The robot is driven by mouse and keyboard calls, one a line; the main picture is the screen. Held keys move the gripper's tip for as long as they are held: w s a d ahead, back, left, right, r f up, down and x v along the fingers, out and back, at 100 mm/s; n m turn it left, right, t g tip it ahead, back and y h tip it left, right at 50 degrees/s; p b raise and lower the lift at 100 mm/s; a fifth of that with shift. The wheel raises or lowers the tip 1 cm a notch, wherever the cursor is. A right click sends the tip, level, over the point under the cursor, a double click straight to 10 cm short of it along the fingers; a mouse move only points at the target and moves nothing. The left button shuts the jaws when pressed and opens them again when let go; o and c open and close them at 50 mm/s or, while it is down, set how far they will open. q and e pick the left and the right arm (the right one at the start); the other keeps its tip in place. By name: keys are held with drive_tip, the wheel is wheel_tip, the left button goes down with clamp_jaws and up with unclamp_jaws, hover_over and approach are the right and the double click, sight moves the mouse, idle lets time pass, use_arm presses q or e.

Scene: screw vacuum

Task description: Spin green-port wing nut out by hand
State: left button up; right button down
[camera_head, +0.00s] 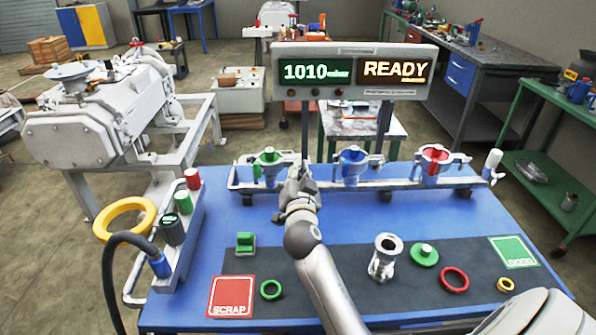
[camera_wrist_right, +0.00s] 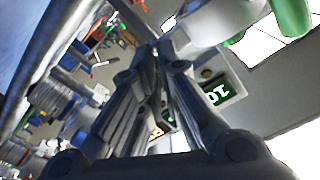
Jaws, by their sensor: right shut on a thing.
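The green port (camera_head: 268,158) is at the left of the rail on the blue table, with a green cap inside a grey ring clamp. My right gripper (camera_head: 303,172) reaches up to the right side of this clamp, where its wing nut sits. It is shut on the wing nut, which the fingers mostly hide. In the right wrist view my fingers (camera_wrist_right: 158,58) converge near a pale rounded part (camera_wrist_right: 215,22) with a green piece (camera_wrist_right: 290,15) beside it. How far the nut is turned cannot be told. My left gripper is not in view.
A blue port (camera_head: 352,163) and a red port (camera_head: 434,162) stand farther right on the rail. The display (camera_head: 352,70) reads 1010 and READY. Loose rings, a metal fitting (camera_head: 385,256), the SCRAP pad (camera_head: 231,296) and the green pad (camera_head: 514,252) lie in front.

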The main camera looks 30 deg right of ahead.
drive_tip(key=shift+n, duration=0.3)
drive_tip(key=n+p, duration=0.2)
drive_tip(key=n, duration=0.6)
drive_tip(key=n+p, duration=0.2)
drive_tip(key=n, duration=0.6)
drive_tip(key=n+p, duration=0.2)
drive_tip(key=n, duration=0.6)
drive_tip(key=shift+w+a, duration=0.2)
drive_tip(key=shift+a, duration=0.1)
idle(0.3)
drive_tip(key=c, duration=1.7)
unclamp_jaws()
drive_tip(key=shift+o, duration=0.3)
drive_tip(key=shift+f, duration=0.1)
drive_tip(key=shift+f, duration=0.1)
